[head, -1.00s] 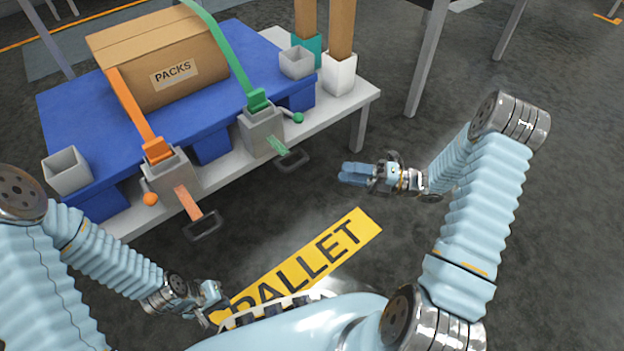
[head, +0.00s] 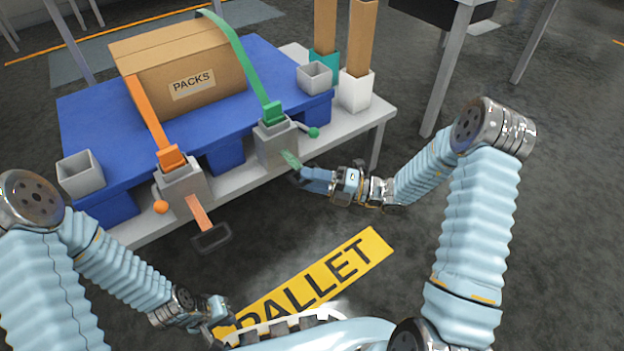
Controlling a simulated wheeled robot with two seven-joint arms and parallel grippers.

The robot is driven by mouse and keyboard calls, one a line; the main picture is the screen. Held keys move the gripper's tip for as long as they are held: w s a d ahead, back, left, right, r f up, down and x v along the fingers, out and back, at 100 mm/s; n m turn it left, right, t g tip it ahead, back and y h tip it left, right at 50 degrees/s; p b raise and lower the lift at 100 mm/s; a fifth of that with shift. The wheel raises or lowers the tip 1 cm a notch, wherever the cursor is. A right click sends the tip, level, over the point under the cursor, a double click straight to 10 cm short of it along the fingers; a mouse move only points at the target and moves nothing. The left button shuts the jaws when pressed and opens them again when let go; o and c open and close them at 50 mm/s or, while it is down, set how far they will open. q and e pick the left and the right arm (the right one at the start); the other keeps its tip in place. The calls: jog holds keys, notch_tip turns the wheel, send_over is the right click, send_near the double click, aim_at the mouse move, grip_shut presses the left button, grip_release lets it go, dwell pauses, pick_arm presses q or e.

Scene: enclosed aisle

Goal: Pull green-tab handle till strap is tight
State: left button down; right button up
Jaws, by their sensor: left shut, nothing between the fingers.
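The green strap (head: 240,58) runs over the carton into a grey buckle block (head: 276,146) with a green clip on top. A light green tab (head: 290,160) hangs from the block's front, ending in a dark loop handle (head: 296,178). My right gripper (head: 306,179) is at this handle and hides most of it. I cannot tell whether its fingers are closed around the handle. My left gripper (head: 218,312) is shut and empty, low near the yellow sign, away from both straps.
A "PACKS" carton (head: 215,88) sits on a blue pallet (head: 120,130) on a grey bench. An orange strap (head: 148,112) with its own tab and dark handle (head: 211,237) is at left. The floor in front is open.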

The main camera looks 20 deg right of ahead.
jog(key=shift+c, duration=0.3)
grip_shut()
jog(key=s+p, duration=0.1)
jog(key=s+d+p, duration=0.1)
jog(key=s, duration=0.1)
jog(key=shift+o, duration=0.3)
grip_release()
jog(key=shift+d, duration=0.15)
